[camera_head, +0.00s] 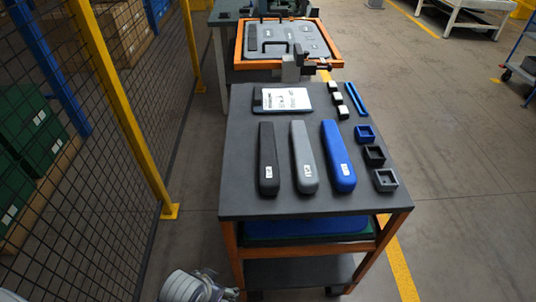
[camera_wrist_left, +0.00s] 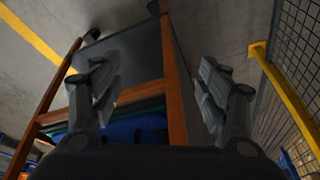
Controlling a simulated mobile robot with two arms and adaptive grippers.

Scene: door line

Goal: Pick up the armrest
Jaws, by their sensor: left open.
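Three long armrests lie side by side on the dark top of an orange-framed cart (camera_head: 350,204): a black armrest (camera_head: 268,160), a grey armrest (camera_head: 304,158) and a blue armrest (camera_head: 338,158). Each has a small white label at its near end. My left gripper (camera_wrist_left: 158,95) is open and empty in the left wrist view, with the cart's frame and lower shelves beyond its fingers. In the head view, part of my left arm shows low at the bottom left, beside the cart and below its top. My right gripper is not in view.
Small square trays (camera_head: 385,180) and small blocks line the cart top's right side. A tablet-like board (camera_head: 286,98) lies at its back. An orange-rimmed tray (camera_head: 262,63) stands beyond. A yellow-posted mesh fence (camera_head: 130,120) is at left.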

